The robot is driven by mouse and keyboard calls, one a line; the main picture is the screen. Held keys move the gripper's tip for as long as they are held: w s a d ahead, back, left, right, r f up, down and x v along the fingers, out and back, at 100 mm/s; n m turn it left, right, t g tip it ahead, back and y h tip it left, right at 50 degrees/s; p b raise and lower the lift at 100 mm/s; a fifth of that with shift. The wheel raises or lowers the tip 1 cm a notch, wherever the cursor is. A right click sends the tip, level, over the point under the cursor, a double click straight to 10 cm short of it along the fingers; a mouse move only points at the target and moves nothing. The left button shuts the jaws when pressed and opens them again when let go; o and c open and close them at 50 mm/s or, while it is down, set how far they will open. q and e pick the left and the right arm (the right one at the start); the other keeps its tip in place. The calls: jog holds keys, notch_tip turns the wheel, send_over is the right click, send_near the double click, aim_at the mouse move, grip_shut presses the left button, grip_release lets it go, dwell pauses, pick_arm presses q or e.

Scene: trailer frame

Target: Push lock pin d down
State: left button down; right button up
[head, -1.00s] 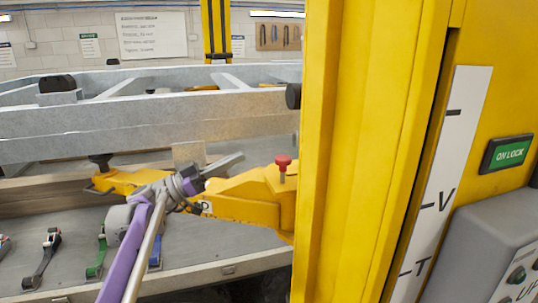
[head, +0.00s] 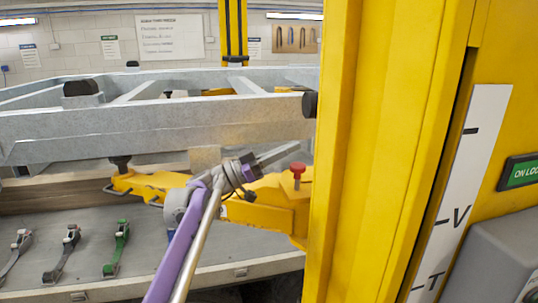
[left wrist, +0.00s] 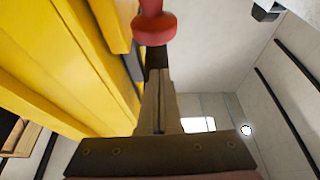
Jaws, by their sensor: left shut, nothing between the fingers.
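A lock pin with a red knob (head: 297,168) stands upright on the yellow lift arm (head: 262,212), beside the yellow post; I cannot read which letter it carries. My left gripper (head: 297,147) is shut and empty, its tips pointing right, just above the red knob in the head view. In the left wrist view the closed fingers (left wrist: 158,60) point at the red knob (left wrist: 155,28), which appears right at the fingertips; I cannot tell whether they touch. My right gripper is not in view.
A thick yellow post (head: 375,150) stands close to the right of the pin. A grey trailer frame (head: 150,125) runs above and behind the lift arm. A grey control box (head: 490,262) is at the lower right. Several clamp-like parts, one green (head: 118,245), lie on a grey surface at the lower left.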

aim_at(295, 173)
pick_arm(q)
notch_tip(295, 173, down, 3)
jog(key=shift+a+f, duration=0.1)
jog(key=shift+a, duration=0.05)
jog(key=shift+s+f, duration=0.15)
jog(key=shift+f, duration=0.15)
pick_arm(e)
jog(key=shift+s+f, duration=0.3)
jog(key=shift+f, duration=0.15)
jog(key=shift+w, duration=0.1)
pick_arm(q)
jog(key=shift+f, duration=0.1)
notch_tip(295, 173, down, 4)
jog(key=shift+r+b, duration=0.15)
jog(key=shift+b, duration=0.35)
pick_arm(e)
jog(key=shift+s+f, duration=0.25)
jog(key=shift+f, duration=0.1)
pick_arm(q)
jog(key=shift+r, duration=0.1)
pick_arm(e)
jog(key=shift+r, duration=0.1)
